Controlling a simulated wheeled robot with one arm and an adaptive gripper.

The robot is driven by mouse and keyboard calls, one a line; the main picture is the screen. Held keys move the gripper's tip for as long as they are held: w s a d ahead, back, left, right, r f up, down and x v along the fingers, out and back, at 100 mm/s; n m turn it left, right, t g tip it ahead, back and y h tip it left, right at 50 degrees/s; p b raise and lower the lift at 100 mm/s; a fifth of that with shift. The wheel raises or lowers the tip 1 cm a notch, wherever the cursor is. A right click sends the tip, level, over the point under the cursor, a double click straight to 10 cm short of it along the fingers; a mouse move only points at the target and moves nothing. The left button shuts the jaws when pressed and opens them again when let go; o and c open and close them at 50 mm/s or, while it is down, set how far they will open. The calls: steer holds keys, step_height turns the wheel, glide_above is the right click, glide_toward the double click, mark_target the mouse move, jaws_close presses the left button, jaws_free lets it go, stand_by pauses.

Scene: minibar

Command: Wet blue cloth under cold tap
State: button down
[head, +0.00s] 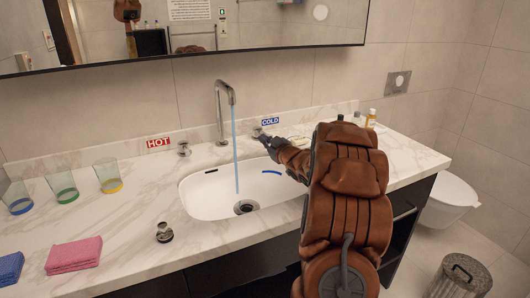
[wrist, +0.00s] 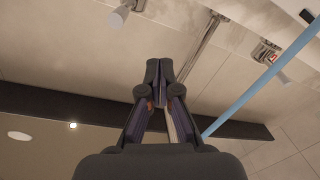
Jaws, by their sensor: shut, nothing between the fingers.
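The blue cloth (head: 9,268) lies folded on the counter at the far left of the head view. The tap (head: 221,108) stands behind the sink (head: 205,194), and a blue stream of water (head: 236,160) runs from it towards the drain. The cold knob (head: 257,131) is beside the blue COLD label. My gripper (head: 264,138) is shut and empty close to this knob; I cannot tell whether they touch. The wrist view shows the closed fingertips (wrist: 166,66), with the water stream (wrist: 262,80) to their right.
A pink cloth (head: 73,255) lies right of the blue one. Several glasses stand behind the cloths. The hot knob (head: 184,149) is left of the tap. A drain plug (head: 164,233) sits on the counter's front. Bottles (head: 371,119) stand at the right, partly behind my arm.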

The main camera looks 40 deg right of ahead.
steer(key=s+a+n+g+h+b, duration=0.1)
steer(key=s+a+n+h+b, duration=0.25)
steer(key=n+b, duration=0.7)
steer(key=w+d+f+m+b, duration=0.2)
steer(key=w+d+b, duration=0.1)
steer(key=w+d, duration=0.4)
steer(key=shift+x, duration=0.75)
steer(key=shift+w+r, duration=0.1)
steer(key=shift+r, duration=0.05)
